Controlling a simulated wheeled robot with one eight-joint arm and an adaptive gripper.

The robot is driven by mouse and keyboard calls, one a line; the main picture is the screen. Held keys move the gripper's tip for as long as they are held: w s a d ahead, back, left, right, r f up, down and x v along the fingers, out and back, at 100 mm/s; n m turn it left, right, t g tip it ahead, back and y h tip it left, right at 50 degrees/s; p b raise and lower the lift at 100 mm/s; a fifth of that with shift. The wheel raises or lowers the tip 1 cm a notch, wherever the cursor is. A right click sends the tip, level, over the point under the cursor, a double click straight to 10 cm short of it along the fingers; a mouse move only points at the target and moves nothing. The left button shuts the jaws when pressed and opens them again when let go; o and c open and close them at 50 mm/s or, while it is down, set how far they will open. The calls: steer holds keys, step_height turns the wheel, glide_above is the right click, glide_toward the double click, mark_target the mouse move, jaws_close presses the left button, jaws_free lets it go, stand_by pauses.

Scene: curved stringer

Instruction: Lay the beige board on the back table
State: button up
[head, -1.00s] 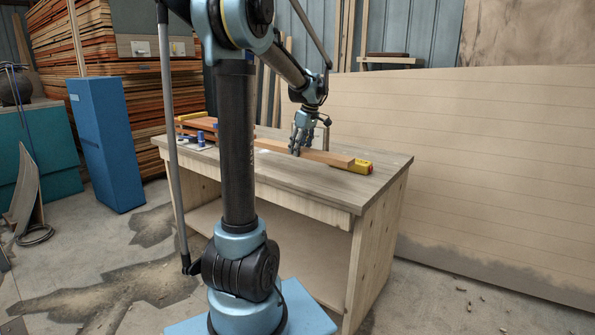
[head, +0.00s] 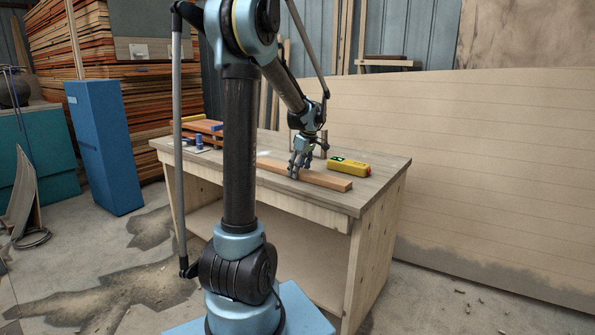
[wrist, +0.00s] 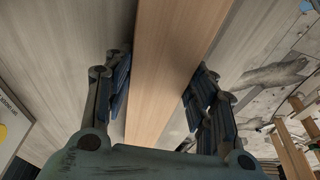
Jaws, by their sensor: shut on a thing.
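The beige board (head: 325,180) is long and narrow, light orange-brown. It lies flat at or just above the top of the wooden table (head: 378,178), near its front edge; I cannot tell whether it touches. My gripper (head: 294,174) is over the board, pointing down, shut on it. In the wrist view the board (wrist: 168,45) runs lengthwise between the two fingers of my gripper (wrist: 162,72). My arm hides the board's left part in the head view.
A yellow tool (head: 349,167) lies on the table just behind the board's right end. Reddish-brown boards (head: 203,126) and a small blue-and-white item (head: 198,145) are at the table's left. A large pale panel (head: 480,170) leans behind on the right.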

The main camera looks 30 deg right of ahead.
mark_target(305, 172)
steer(key=o, duration=1.5)
steer(key=v, duration=1.2)
steer(key=a, duration=1.5)
steer(key=s+a+f+m, duration=0.1)
steer(key=s+a+f, duration=0.25)
steer(key=a, duration=0.35)
steer(key=s+a+f+m, duration=0.1)
steer(key=s+a+f, duration=0.25)
steer(key=a, duration=0.35)
steer(key=s+a+f+m, duration=0.1)
steer(key=s+a+f, duration=0.2)
steer(key=s+a, duration=0.3)
steer(key=shift+m+g+h, duration=0.3)
steer(key=shift+m+h, duration=0.3)
steer(key=s+a+f, duration=0.2)
steer(key=f, duration=0.1)
steer(key=s+a+f, duration=0.2)
steer(key=s+f, duration=0.1)
steer(key=s+a+f, duration=0.2)
steer(key=f, duration=0.1)
steer(key=shift+s+a, duration=0.15)
steer(key=shift+a, duration=0.2)
